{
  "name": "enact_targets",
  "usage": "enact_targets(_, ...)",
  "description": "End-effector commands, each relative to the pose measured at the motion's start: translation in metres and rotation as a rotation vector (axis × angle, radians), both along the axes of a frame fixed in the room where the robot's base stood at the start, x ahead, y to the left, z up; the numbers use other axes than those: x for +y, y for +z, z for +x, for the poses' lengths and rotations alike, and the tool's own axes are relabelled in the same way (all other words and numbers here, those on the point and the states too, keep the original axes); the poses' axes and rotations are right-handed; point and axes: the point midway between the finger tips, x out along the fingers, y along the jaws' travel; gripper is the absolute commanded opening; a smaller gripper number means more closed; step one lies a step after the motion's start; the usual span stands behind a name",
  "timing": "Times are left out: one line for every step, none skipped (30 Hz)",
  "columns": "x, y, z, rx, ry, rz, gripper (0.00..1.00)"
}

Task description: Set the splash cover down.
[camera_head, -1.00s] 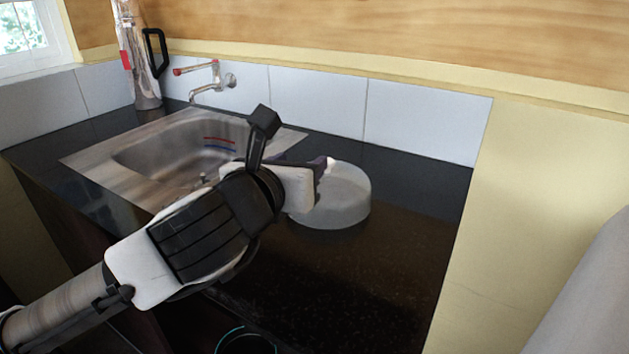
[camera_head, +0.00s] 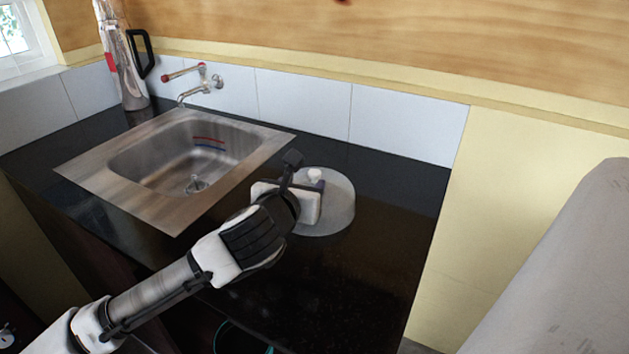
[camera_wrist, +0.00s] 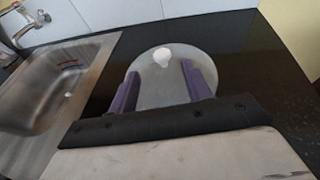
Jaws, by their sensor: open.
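The splash cover (camera_head: 338,208) is a round, pale grey, translucent dome with a small white knob (camera_head: 315,175) on top. It rests on the black counter just right of the sink. In the wrist view the cover (camera_wrist: 160,88) lies ahead of my gripper, its knob (camera_wrist: 162,56) just beyond the fingertips. My gripper (camera_head: 318,187) is over the near left part of the cover. In the wrist view its purple fingers (camera_wrist: 160,78) stand wide apart with nothing between them but the view of the cover. The cover's near edge is hidden by the gripper.
A steel sink (camera_head: 80,172) is set in the counter (camera_head: 385,235) on the left, with a wall tap (camera_head: 190,85) behind it. A tall metal flask (camera_head: 122,65) stands at the back left. Counter right of and in front of the cover is clear, ending at a yellow wall (camera_head: 500,200).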

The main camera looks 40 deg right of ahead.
Motion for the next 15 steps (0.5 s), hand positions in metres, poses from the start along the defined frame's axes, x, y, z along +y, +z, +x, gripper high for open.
enact_targets(-0.002, -0.001, 0.001, 0.001, -0.001, 0.001, 0.49)
enact_targets(-0.003, -0.001, 0.002, 0.002, -0.001, 0.000, 0.49)
enact_targets(-0.006, -0.001, 0.003, 0.002, -0.001, 0.000, 0.49)
enact_targets(-0.008, -0.001, 0.004, 0.002, 0.000, 0.000, 0.49)
enact_targets(-0.011, -0.001, 0.006, 0.002, 0.000, 0.000, 0.49)
enact_targets(-0.017, -0.001, 0.008, 0.004, -0.002, -0.001, 0.49)
enact_targets(-0.021, -0.002, 0.010, 0.005, -0.001, -0.001, 0.49)
enact_targets(-0.026, -0.002, 0.012, 0.004, -0.002, -0.002, 0.49)
enact_targets(-0.031, -0.004, 0.015, 0.006, -0.002, 0.000, 0.49)
enact_targets(-0.035, -0.006, 0.017, 0.004, -0.001, 0.000, 0.49)
enact_targets(-0.038, -0.007, 0.019, 0.003, -0.001, -0.001, 0.49)
enact_targets(-0.041, -0.009, 0.022, 0.003, 0.000, -0.001, 0.49)
enact_targets(-0.043, -0.010, 0.024, 0.003, -0.001, -0.001, 0.49)
enact_targets(-0.045, -0.011, 0.025, 0.002, -0.001, -0.001, 0.49)
enact_targets(-0.047, -0.012, 0.026, 0.002, 0.000, -0.001, 0.49)
